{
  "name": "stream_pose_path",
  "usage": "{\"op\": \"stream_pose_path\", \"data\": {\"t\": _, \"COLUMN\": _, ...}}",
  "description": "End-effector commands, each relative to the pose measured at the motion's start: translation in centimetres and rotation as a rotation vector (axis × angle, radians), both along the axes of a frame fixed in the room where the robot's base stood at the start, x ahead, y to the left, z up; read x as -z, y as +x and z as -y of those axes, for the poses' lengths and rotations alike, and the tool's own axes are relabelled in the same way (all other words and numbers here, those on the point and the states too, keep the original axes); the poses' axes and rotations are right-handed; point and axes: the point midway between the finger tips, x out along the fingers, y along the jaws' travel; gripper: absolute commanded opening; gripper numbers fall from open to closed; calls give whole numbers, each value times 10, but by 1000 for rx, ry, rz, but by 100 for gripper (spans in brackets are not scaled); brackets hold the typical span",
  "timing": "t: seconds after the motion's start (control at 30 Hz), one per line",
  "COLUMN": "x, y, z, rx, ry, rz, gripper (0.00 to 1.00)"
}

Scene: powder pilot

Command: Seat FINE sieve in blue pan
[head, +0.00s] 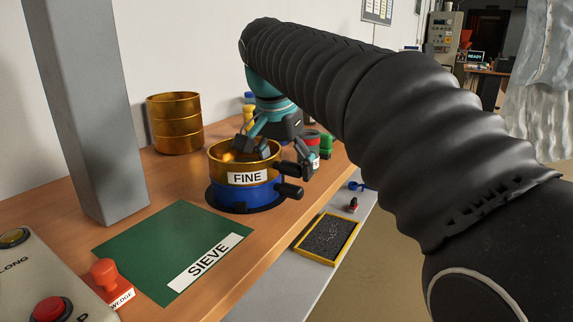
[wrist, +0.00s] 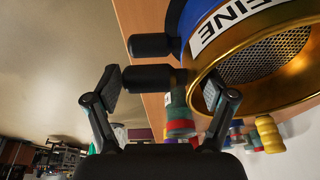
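The brass FINE sieve (head: 281,150) sits on top of the blue pan (head: 236,195), lined up with it and looking level in the head view. Whether its rim is fully down is hard to tell. The sieve's black handle (wrist: 155,78) and the pan's black handle (wrist: 152,45) point the same way, one above the other. My gripper (head: 284,158) is above the sieve at its handle side. In the wrist view my gripper (wrist: 162,92) is open, one finger beyond the handle's tip and the other by the brass rim, with no clear grip.
A green SIEVE mat (head: 155,245) lies in front, with a red WEDGE stamp (head: 105,275) and a button panel (head: 35,285). A grey post (head: 95,110) stands left. Brass sieves (head: 175,123) are stacked behind. Coloured jars (head: 326,145) stand beyond my gripper. A yellow-edged tray (head: 328,238) lies right.

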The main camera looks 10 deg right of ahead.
Motion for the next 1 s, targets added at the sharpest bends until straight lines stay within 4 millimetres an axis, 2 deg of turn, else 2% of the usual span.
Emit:
{"op": "stream_pose_path", "data": {"t": 0.47, "x": -5, "y": -1, "z": -1, "rx": -1, "ry": 0, "rz": 0, "gripper": 100}}
{"op": "stream_pose_path", "data": {"t": 0.57, "x": -16, "y": -3, "z": -3, "rx": -1, "ry": 0, "rz": 1, "gripper": 100}}
{"op": "stream_pose_path", "data": {"t": 1.0, "x": -93, "y": -21, "z": -15, "rx": -1, "ry": 0, "rz": 1, "gripper": 100}}
